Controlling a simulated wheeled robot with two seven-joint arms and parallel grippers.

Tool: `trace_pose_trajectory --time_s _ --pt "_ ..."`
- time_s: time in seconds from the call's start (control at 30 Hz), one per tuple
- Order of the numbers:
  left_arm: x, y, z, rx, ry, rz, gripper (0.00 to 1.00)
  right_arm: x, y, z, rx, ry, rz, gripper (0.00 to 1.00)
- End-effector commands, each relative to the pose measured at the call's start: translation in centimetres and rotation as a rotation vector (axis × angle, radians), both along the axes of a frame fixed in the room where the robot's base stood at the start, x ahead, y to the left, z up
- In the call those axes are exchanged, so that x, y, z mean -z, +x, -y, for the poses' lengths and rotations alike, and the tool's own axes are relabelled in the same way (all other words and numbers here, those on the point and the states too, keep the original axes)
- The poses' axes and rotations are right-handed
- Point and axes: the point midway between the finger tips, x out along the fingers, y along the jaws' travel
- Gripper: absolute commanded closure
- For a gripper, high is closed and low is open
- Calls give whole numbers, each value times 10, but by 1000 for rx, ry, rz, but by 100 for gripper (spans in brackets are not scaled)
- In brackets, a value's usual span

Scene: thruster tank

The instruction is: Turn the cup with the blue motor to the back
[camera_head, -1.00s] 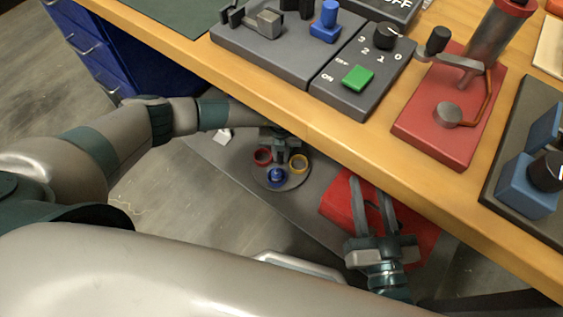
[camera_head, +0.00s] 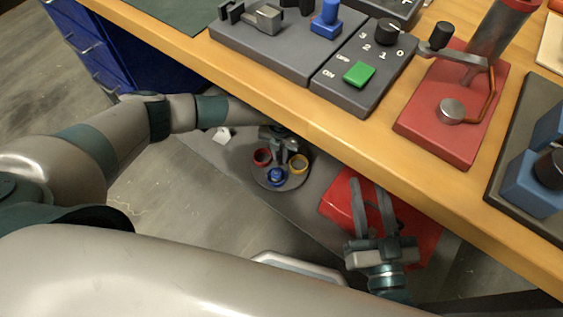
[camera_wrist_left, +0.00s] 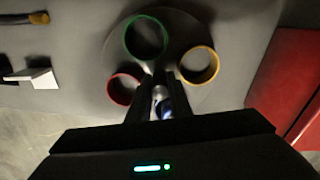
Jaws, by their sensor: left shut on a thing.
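A round grey turntable (camera_head: 270,183) sits low below the bench edge and carries coloured cups. The blue cup with the blue motor (camera_head: 277,177) is on the side nearest me. The red cup (camera_head: 262,157) is at left and the yellow cup (camera_head: 299,162) at right. The green cup (camera_wrist_left: 146,37) shows in the left wrist view on the far side. My left gripper (camera_head: 283,152) is shut at the turntable's centre, among the cups; the centre part it holds is mostly hidden. The motor (camera_wrist_left: 165,104) shows between its fingers. My right gripper (camera_head: 373,205) is open and empty.
A red box (camera_head: 340,205) lies right of the turntable, under my right gripper. The wooden bench edge (camera_head: 340,140) runs above, with a control panel (camera_head: 345,85) on it. A small white piece (camera_head: 221,134) lies left of the turntable.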

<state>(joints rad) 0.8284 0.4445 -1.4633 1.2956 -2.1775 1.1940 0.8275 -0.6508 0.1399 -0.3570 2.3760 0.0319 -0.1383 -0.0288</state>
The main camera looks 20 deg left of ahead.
Motion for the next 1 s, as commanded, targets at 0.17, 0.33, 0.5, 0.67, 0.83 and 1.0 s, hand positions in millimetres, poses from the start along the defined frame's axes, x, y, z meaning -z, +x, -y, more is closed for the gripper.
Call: trace_pose_trajectory --time_s 0.17,0.33,0.5,0.67,0.83,1.0 --pt "1 0 0 115 1 1 100 5 0 0 0 0 0 67" --pt "1 0 0 227 1 1 100 8 0 0 0 0 0 67" --pt "0 0 0 268 1 0 100 9 0 0 0 0 0 67" --pt "0 0 0 267 1 0 100 9 0 0 0 0 0 67" --pt "0 0 0 276 1 0 100 9 0 0 0 0 0 67" --pt "1 0 0 347 0 0 100 13 0 0 0 0 0 67"
